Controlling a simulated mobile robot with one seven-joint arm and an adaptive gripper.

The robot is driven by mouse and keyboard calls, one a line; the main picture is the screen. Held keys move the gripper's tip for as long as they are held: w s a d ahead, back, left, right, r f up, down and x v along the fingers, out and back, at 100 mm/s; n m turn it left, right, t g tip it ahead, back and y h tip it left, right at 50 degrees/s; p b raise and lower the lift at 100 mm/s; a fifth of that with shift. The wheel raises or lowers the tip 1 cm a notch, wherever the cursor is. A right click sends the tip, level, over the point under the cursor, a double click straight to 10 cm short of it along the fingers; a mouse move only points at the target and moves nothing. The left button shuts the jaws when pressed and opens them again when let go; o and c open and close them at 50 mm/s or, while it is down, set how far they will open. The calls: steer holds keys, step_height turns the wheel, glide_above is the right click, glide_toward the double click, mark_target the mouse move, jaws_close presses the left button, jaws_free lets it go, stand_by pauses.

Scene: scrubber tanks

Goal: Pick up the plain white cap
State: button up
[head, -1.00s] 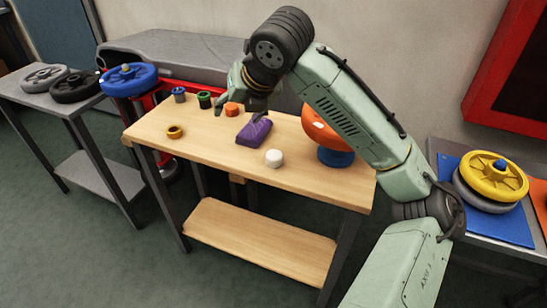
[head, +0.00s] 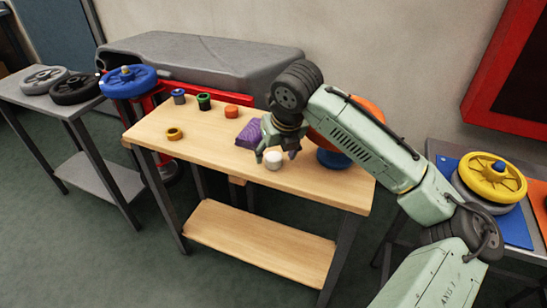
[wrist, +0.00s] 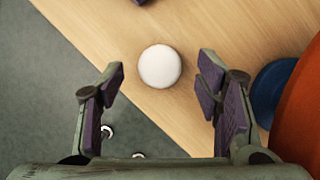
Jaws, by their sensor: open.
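The plain white cap (head: 273,160) stands on the wooden table (head: 210,145) near its front edge. In the wrist view the round white cap (wrist: 160,66) lies ahead of my gripper (wrist: 160,85), roughly centred between its two purple-padded fingers. My gripper is open and empty. In the head view my gripper (head: 276,155) hangs over the cap, with a finger to either side. I cannot tell its exact height above the table.
The orange and blue object (head: 334,158) stands close to the right of my gripper. A purple block (head: 251,133) lies just behind left. Orange (head: 232,112), green (head: 204,101), blue-grey (head: 179,96) and yellow (head: 174,133) pieces stand further left. The table's middle left is clear.

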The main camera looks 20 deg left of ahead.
steer(key=shift+x, duration=0.8)
steer(key=shift+r, duration=0.1)
steer(key=shift+c, duration=0.4)
steer(key=c, duration=1)
